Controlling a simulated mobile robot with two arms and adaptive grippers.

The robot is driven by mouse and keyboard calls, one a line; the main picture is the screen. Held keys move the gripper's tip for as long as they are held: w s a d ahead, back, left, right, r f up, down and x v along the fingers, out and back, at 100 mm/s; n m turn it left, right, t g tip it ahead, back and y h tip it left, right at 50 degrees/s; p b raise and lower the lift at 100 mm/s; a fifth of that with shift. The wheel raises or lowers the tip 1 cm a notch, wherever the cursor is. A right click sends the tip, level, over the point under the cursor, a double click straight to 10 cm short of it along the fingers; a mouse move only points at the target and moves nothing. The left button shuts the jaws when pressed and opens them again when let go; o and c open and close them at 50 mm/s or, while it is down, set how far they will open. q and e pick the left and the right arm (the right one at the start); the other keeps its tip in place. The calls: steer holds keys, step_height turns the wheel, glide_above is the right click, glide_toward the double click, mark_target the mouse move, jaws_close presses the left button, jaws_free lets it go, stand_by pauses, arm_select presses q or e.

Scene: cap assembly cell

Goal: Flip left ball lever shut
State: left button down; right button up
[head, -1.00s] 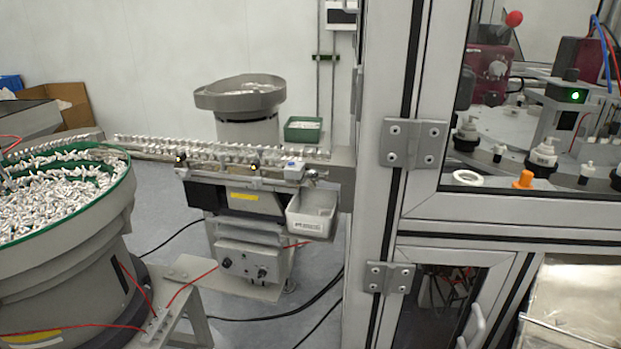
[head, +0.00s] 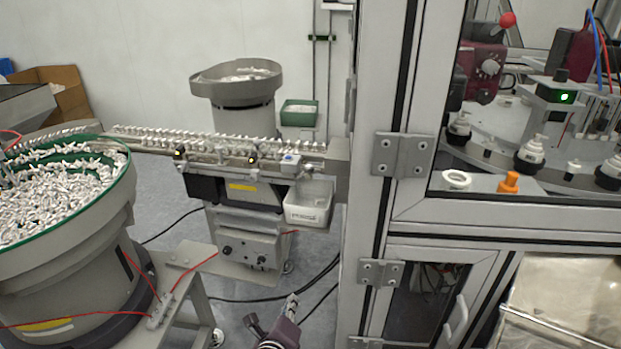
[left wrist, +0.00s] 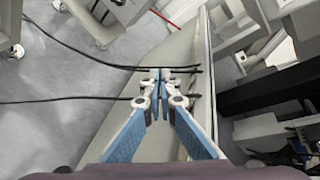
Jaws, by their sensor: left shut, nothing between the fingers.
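A red ball knob (head: 508,19) sits on a short rod at the top right of the head view, seen through the machine's window. It may be a ball lever; I cannot tell whether it is the left one or how it is set. My left gripper (head: 290,303) is at the bottom middle of the head view, in front of the feeder and well apart from the knob. In the left wrist view its blue-padded fingers (left wrist: 161,78) meet at the tips with nothing between them. No lever is clear in that view. My right gripper is out of view.
A framed machine cabinet (head: 393,208) fills the right side. A parts bowl with a green rim (head: 133,185) stands at the left. A linear feeder track (head: 225,148) runs to the cabinet, with a white bin (head: 308,213) below its end. Black cables cross the floor.

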mark_target(310, 170)
arm_select(q)
steer(key=d+r+m+t, duration=0.2)
steer(key=r+m, duration=0.1)
steer(key=r, duration=0.9)
steer(key=w+d+r+m+t+h+p, duration=0.1)
steer(key=d+r+m+t, duration=0.1)
steer(key=r, duration=1)
steer(key=shift+w+r+m+t, duration=0.15)
steer(key=shift+r+m+t, duration=0.25)
steer(key=shift+m, duration=0.4)
steer(key=shift+f, duration=0.1)
steer(key=w+r+p, duration=0.3)
steer(key=w+r, duration=0.1)
steer(key=w, duration=0.7)
steer(key=shift+p, duration=0.35)
